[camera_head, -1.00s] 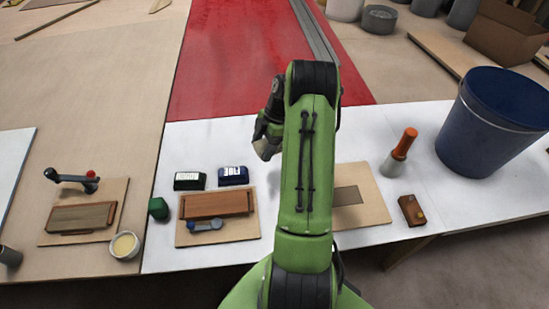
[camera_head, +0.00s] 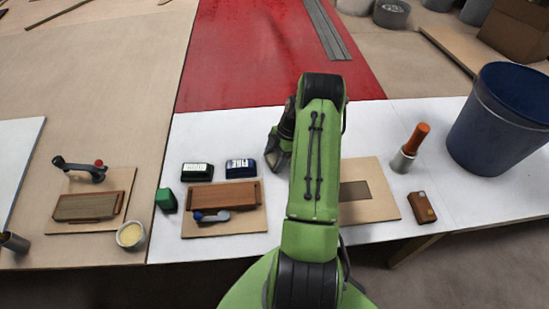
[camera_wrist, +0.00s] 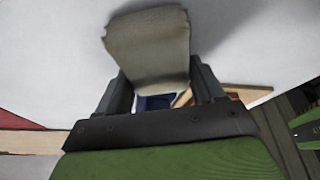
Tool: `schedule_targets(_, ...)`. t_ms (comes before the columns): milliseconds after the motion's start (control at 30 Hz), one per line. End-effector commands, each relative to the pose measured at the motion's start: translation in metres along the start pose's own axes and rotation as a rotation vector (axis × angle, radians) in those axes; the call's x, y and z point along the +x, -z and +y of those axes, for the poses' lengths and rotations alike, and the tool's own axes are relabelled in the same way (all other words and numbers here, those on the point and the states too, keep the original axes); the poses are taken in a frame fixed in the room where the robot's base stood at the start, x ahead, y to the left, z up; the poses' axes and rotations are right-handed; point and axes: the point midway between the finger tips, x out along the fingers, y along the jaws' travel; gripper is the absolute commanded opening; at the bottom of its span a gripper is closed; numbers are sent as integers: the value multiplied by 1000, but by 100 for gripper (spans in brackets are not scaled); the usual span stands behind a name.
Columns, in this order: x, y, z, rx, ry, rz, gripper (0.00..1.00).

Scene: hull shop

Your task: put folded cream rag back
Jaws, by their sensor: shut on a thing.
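My gripper (camera_wrist: 160,95) is shut on the folded cream rag (camera_wrist: 148,47), which sticks out beyond the fingers in the wrist view. In the head view my gripper (camera_head: 274,158) is low over the white sheet, just right of the blue-labelled box, and my arm hides part of it. The rag can barely be made out there. A light board with a dark grey rectangle (camera_head: 354,191) lies right of my arm, its left part hidden by the arm.
A black box (camera_head: 197,172) and a blue box (camera_head: 240,168) stand behind a board with a wooden block (camera_head: 224,195). An orange-handled tool (camera_head: 410,148), a brown block (camera_head: 422,207) and a blue bucket (camera_head: 497,125) stand at the right. White surface (camera_head: 375,130) behind the grey-marked board is clear.

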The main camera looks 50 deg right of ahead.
Motion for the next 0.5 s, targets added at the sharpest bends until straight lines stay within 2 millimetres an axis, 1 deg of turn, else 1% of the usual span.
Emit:
schedule_targets(33, 3, -1, 0, 0, 1, 0, 39)
schedule_targets(67, 3, -1, 0, 0, 1, 0, 69)
schedule_targets(200, 2, -1, -1, 1, 2, 0, 91)
schedule_targets(233, 2, -1, -1, 2, 3, 0, 93)
schedule_targets(433, 2, -1, -2, 3, 4, 1, 93)
schedule_targets(500, -1, 0, -2, 3, 5, 1, 93)
